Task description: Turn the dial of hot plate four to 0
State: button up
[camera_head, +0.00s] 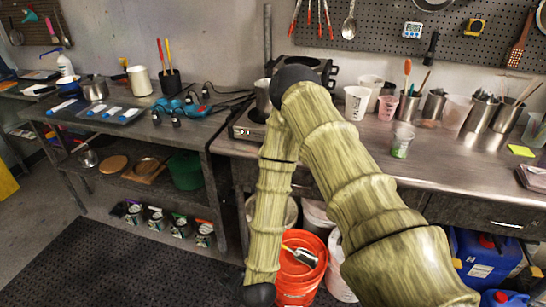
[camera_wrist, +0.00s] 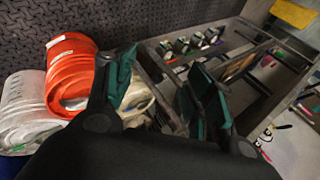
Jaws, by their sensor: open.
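A hot plate (camera_head: 245,124) stands at the left end of the metal bench, with a metal pot (camera_head: 263,96) on it. My arm hides its right part. Its front is too small to read a dial setting or a number. Another cooker with a dark pan (camera_head: 322,68) stands behind it, partly behind my elbow; I cannot tell which is hot plate four. My gripper (camera_wrist: 160,78) is open and empty in the wrist view, with dark green finger pads apart. It hangs low, aimed toward the floor and buckets, away from the hot plates. It is outside the head view.
An orange bucket (camera_head: 298,276) and white buckets stand below the bench; the orange one shows in the wrist view (camera_wrist: 72,72) too. Cups and tool pots crowd the bench's right side. A dark shelved table (camera_head: 130,128) stands left. The floor mat (camera_head: 90,262) is clear.

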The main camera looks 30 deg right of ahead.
jog(key=w+d+r+m+t+h+b, duration=0.3)
jog(key=w+d+r+m, duration=0.15)
jog(key=w+m, duration=0.4)
jog(key=w+d+r+m+t+h+b, duration=0.2)
jog(key=w+d+r+m+t, duration=0.15)
jog(key=w+r+m, duration=0.5)
jog(key=w+d+r+m+g+h+b, duration=0.1)
jog(key=w+d+r+m+h+b, duration=0.15)
jog(key=d+r+m+h, duration=0.45)
jog(key=w+d+r+m+g+h+b, duration=0.25)
jog(key=d+r+m, duration=0.25)
jog(key=d+m, duration=0.5)
jog(key=shift+n+t, duration=0.4)
jog(key=shift+n, duration=0.2)
jog(key=p+x, duration=0.2)
jog(key=x, duration=0.9)
jog(key=shift+w+d+f, duration=0.1)
jog(key=shift+d+f, duration=0.05)
jog(key=shift+d, duration=0.2)
jog(key=c, duration=1)
